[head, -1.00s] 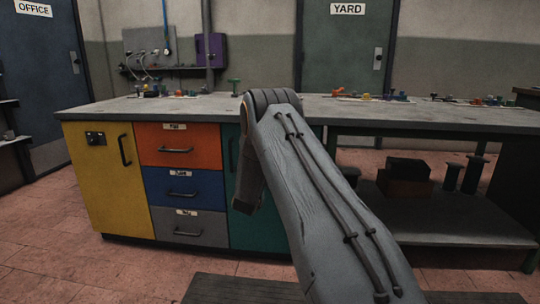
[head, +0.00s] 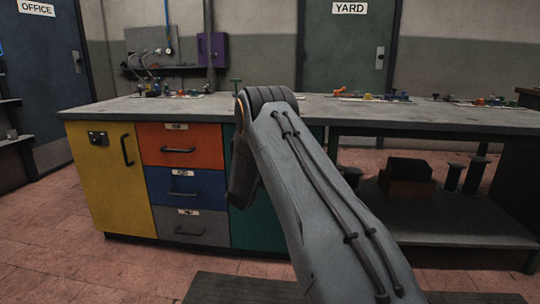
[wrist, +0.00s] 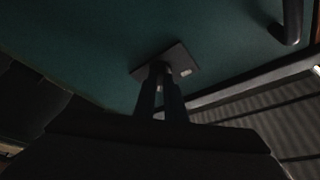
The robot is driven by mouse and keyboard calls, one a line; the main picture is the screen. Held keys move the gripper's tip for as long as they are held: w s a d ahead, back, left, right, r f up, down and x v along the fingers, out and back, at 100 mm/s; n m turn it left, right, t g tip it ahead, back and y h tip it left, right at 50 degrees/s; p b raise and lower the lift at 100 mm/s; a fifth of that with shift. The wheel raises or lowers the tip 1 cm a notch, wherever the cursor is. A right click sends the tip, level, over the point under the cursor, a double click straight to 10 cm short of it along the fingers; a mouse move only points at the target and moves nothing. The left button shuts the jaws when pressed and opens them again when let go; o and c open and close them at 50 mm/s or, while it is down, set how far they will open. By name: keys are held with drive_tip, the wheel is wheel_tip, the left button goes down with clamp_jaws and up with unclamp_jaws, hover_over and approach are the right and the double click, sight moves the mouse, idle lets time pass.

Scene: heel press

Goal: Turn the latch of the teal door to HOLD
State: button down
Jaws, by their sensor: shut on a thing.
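The teal door (head: 262,222) is at the right end of the cabinet under the bench, largely behind my arm in the head view. In the wrist view the teal door (wrist: 100,50) fills the upper part. A dark square latch plate (wrist: 178,54) is on it, with a small pale mark on its lower right. My gripper (wrist: 161,74) reaches up to this plate, its fingers shut on the latch at its lower middle. The fingers hide most of the latch, and its setting cannot be read. The head view hides the latch and fingertips.
A dark bar handle (wrist: 291,22) stands out from the door near the latch. Left of the door are orange, blue and grey drawers (head: 187,225) and a yellow door (head: 112,190). Small items lie on the bench top (head: 330,108). An open shelf (head: 450,220) is at right.

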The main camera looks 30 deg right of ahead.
drive_tip(key=c, duration=1.8)
unclamp_jaws()
drive_tip(key=shift+d, duration=0.1)
drive_tip(key=shift+p+v, duration=0.9)
drive_tip(key=shift+v, duration=3)
